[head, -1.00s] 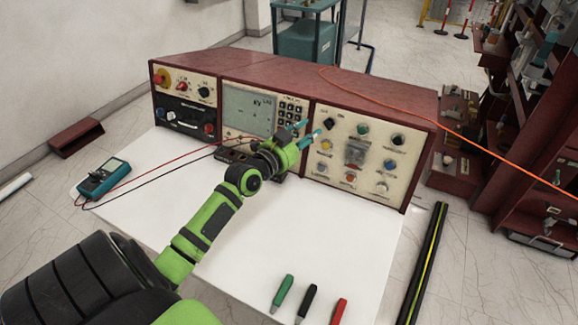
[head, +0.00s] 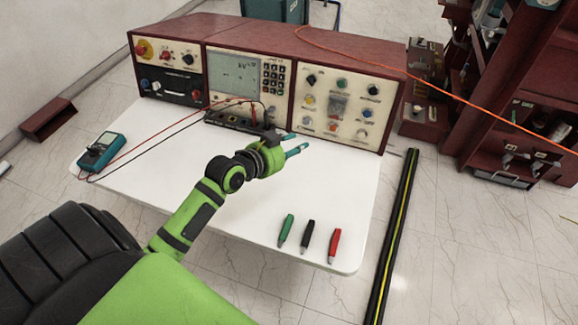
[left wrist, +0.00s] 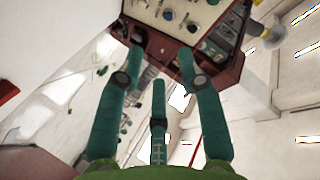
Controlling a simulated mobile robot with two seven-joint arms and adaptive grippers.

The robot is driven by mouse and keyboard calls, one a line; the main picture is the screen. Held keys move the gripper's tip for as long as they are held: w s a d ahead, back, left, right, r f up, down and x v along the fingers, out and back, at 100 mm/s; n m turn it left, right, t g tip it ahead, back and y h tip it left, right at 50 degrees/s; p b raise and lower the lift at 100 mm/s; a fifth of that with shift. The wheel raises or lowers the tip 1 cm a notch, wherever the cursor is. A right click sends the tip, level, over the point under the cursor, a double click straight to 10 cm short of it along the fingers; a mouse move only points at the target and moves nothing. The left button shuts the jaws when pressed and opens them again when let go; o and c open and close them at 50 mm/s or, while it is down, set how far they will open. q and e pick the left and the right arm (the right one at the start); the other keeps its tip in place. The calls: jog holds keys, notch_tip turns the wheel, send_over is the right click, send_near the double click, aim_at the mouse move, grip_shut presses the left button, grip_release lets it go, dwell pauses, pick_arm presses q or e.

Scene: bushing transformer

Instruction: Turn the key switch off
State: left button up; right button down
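The red control cabinet (head: 350,48) stands at the back of the white table. Its right panel (head: 357,104) carries several knobs and buttons, including a black knob (head: 312,79) at upper left. Its left panel has a large red-and-yellow knob (head: 141,47) and smaller controls. I cannot tell which control is the key switch, or its position. My left gripper (head: 296,144) is open and empty, with teal fingers apart, in front of the cabinet and clear of the panel. The fingers (left wrist: 160,72) spread in the left wrist view, with panel controls beyond them. My right gripper is not visible.
A teal multimeter (head: 101,151) lies on the left of the table, with red and black leads running to the cabinet. Green (head: 286,231), black (head: 307,237) and red (head: 334,246) probes lie at the front right. An orange cable (head: 400,71) crosses the cabinet top.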

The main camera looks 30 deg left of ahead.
pick_arm(q)
jog(key=shift+g, duration=0.7)
jog(key=shift+s+d+f, duration=0.6)
jog(key=shift+s+f, duration=0.05)
jog(key=shift+s, duration=0.2)
jog(key=shift+s+d+f, duration=0.55)
jog(key=shift+s+f, duration=0.05)
jog(key=shift+s, duration=0.2)
